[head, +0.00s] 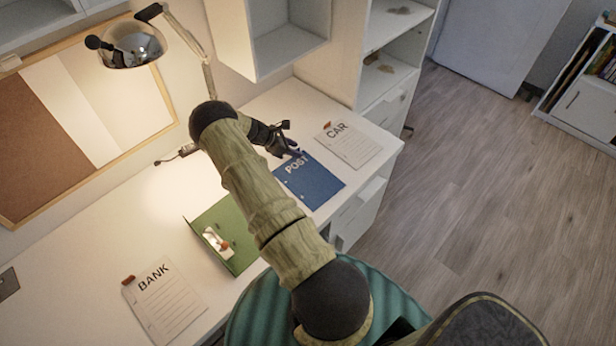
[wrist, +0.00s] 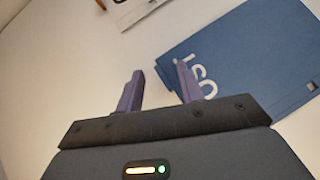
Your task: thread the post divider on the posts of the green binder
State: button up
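The blue post divider (head: 318,190), marked POST, lies flat on the white desk near its front edge. It also shows at the right of the wrist view (wrist: 245,60), partly behind a finger. My gripper (head: 291,150) is at its upper left edge in the head view. In the wrist view my gripper's purple fingers (wrist: 158,85) are apart with nothing clearly between them. The right finger overlaps the divider's lettering; I cannot tell whether it touches. The green binder (head: 238,254) lies on the desk left of my arm, with a white and orange fitting; its posts are too small to make out.
A white CAR divider (head: 355,151) lies beyond the blue one, near the shelf unit. A white BANK divider (head: 170,308) lies left of the binder. A lamp (head: 132,45) stands at the back. A teal ribbed seat (head: 258,310) is at the desk's front.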

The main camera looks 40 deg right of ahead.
grip_shut()
dwell(0.4)
jog(key=shift+r, duration=0.1)
notch_tip(320, 180, up, 10)
jog(key=b, duration=0.1)
dwell(0.4)
dwell(0.5)
